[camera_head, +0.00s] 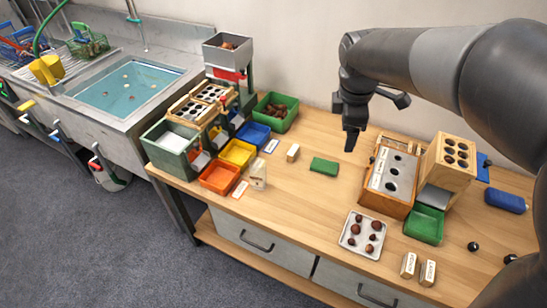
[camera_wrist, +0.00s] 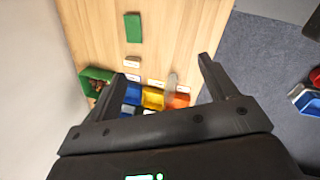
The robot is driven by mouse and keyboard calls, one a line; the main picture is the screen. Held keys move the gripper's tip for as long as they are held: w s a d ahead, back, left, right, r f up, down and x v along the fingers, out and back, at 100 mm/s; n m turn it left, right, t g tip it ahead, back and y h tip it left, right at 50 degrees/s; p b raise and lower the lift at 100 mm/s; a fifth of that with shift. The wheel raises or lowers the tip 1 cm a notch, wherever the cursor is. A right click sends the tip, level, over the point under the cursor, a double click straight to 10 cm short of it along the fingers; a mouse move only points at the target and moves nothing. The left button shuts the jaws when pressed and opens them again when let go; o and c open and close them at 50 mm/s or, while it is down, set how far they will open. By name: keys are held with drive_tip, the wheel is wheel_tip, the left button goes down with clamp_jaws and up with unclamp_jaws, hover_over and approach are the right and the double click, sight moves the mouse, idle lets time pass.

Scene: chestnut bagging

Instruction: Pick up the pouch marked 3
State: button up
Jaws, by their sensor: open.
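A small clear pouch (camera_head: 258,174) with pale markings stands upright on the table, to the right of the orange bin. It also shows in the wrist view as a pale, blurred shape (camera_wrist: 172,82) between the fingers' lines. I cannot read a 3 on it. My gripper (camera_head: 352,128) is in the air above the middle back of the table, well to the right of the pouch and apart from it. In the wrist view my gripper (camera_wrist: 158,80) has its two fingers wide apart with nothing between them.
Orange (camera_head: 220,178), yellow (camera_head: 238,153) and blue (camera_head: 254,133) bins line the table's left side, beside a sorter. A small tan block (camera_head: 293,152) and a green pad (camera_head: 324,166) lie mid-table. A metal tray (camera_head: 362,235) of chestnuts and a wooden holed stand (camera_head: 450,160) are at right.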

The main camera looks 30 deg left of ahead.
drive_tip(key=w+a+f+n+g, duration=0.1)
drive_tip(key=a+f+n, duration=0.3)
drive_tip(key=a, duration=0.3)
drive_tip(key=w+a+f+n, duration=0.1)
drive_tip(key=a+f+n, duration=0.3)
drive_tip(key=a, duration=0.3)
drive_tip(key=n+g, duration=0.2)
drive_tip(key=n, duration=0.6)
approach(258, 168)
drive_tip(key=a, duration=0.1)
wheel_tip(258, 168, down, 5)
drive_tip(key=shift+a+r, duration=0.1)
drive_tip(key=shift+r, duration=0.05)
drive_tip(key=shift+d+f, duration=0.25)
drive_tip(key=shift+f, duration=1.25)
drive_tip(key=shift+d+f, duration=0.2)
drive_tip(key=shift+f, duration=1.3)
drive_tip(key=shift+c, duration=0.4)
drive_tip(key=c, duration=1.2)
